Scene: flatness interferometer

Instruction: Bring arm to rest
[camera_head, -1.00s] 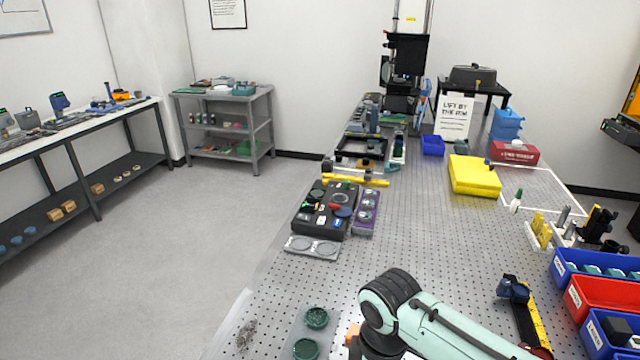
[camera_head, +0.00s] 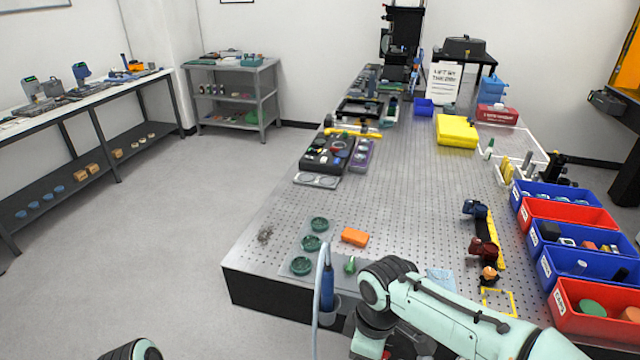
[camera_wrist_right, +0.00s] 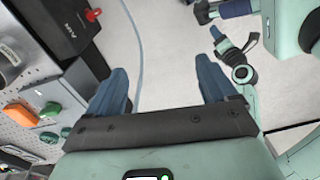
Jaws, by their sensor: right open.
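My right arm (camera_head: 450,315) reaches in from the lower right of the head view, its mint elbow low over the near edge of the bench. Its gripper is not clearly seen there. In the right wrist view, my right gripper (camera_wrist_right: 160,88) is open, with two blue fingers wide apart and only floor and a thin pale hose between them. A dark rounded part of my left arm (camera_head: 132,350) shows at the bottom left of the head view. I cannot make out my left gripper.
The perforated bench (camera_head: 405,185) has green round dishes (camera_head: 312,243), an orange block (camera_head: 354,237) and a blue-handled tool on a hose (camera_head: 327,287) near its front left. Blue and red bins (camera_head: 570,212) line its right side. The floor (camera_head: 190,210) at left is open.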

